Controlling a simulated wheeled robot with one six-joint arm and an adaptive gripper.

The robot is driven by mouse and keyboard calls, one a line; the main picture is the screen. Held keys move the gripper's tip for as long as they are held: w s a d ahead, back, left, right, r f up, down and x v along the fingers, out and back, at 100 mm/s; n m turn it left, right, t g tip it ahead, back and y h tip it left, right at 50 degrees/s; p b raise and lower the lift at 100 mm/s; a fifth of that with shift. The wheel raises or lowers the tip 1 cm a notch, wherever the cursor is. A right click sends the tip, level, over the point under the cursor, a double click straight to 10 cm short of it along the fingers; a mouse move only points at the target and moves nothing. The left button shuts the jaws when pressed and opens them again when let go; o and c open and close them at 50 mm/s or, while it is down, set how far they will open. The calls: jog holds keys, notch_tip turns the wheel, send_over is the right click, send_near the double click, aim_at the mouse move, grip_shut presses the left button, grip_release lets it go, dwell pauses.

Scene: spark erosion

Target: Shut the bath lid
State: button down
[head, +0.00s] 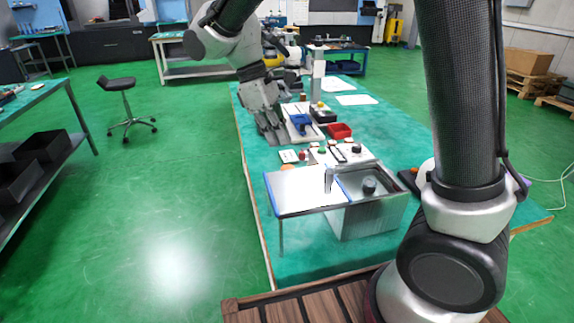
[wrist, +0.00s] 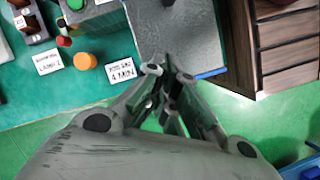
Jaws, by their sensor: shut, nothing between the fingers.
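The bath (head: 372,218) is a metal tank near the front of the green table. Its right part is uncovered, and a dark round thing (head: 369,186) shows inside. A flat, shiny panel with a blue edge, apparently the bath lid (head: 298,192), lies out level to the left of the tank. A small upright post (head: 328,180) stands near where they meet. My gripper (head: 272,138) is shut and empty, pointing down, behind and above the panel's left part. In the wrist view, my fingertips (wrist: 166,68) appear in front of the grey panel (wrist: 185,35); contact cannot be told.
An orange knob (wrist: 85,61) and a "4 MIN" card (wrist: 121,72) lie beside the panel. Behind the bath stand a control box (head: 342,153), a red bin (head: 339,131) and a blue fixture (head: 301,122). Open green floor (head: 180,220) lies left of the table.

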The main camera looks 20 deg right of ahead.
jog(key=r, duration=0.1)
jog(key=n, duration=0.1)
send_near(315, 180)
jog(key=f, duration=0.1)
jog(key=a+f, duration=0.1)
jog(key=f, duration=0.1)
jog(key=w+a+f, duration=0.1)
jog(key=f, duration=0.1)
jog(key=d, duration=0.1)
jog(key=s+d, duration=0.1)
jog(key=shift+s+d+f, duration=0.2)
jog(key=shift+d+f, duration=0.15)
jog(key=shift+d, duration=0.05)
jog(key=shift+s+d, duration=0.2)
jog(key=shift+d, duration=0.25)
